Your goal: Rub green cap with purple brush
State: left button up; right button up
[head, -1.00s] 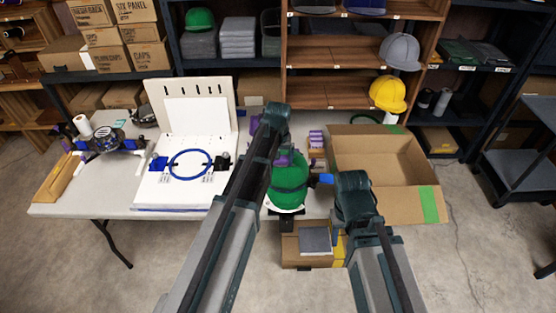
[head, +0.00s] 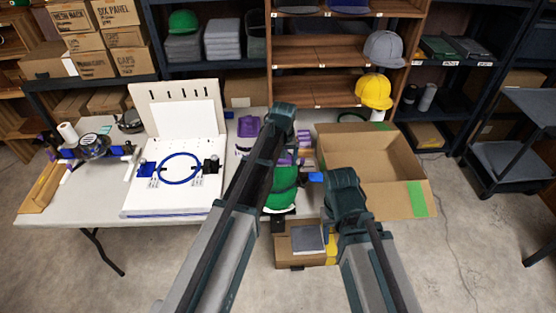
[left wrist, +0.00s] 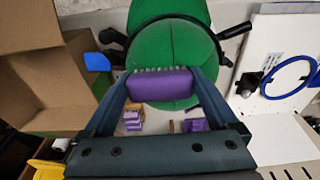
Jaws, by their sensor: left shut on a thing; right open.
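The green cap (left wrist: 165,45) fills the top middle of the left wrist view, on a stand with dark side arms and a blue tab (left wrist: 97,62). In the head view the cap (head: 282,198) is partly hidden behind my left arm. My left gripper (left wrist: 160,84) is shut on the purple brush (left wrist: 160,86). The brush's pale bristles face the cap and appear at its surface; I cannot tell whether they touch. In the head view the jaws are mostly hidden by the arm. My right arm stands right of the cap; its gripper does not show.
An open cardboard box (head: 420,165) is right of the cap. A white board with a blue hoop (head: 181,168) stands left on the table (head: 85,208). Purple items (head: 249,126) lie behind the cap. Shelves with a yellow cap (head: 374,92) are at the back.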

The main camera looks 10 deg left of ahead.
pick_arm(q)
jog(key=shift+w+d+f, duration=0.1)
jog(key=shift+w+d, duration=0.05)
jog(key=shift+d, duration=0.45)
jog(key=shift+w+d, duration=0.15)
jog(key=shift+d, duration=0.4)
jog(key=shift+a, duration=0.1)
jog(key=shift+s+a, duration=0.3)
jog(key=shift+a, duration=0.6)
jog(key=shift+s+a, duration=0.25)
jog(key=shift+a, duration=0.65)
jog(key=shift+s+a, duration=0.25)
jog(key=shift+a, duration=0.7)
jog(key=shift+s+a, duration=0.25)
jog(key=shift+a, duration=0.7)
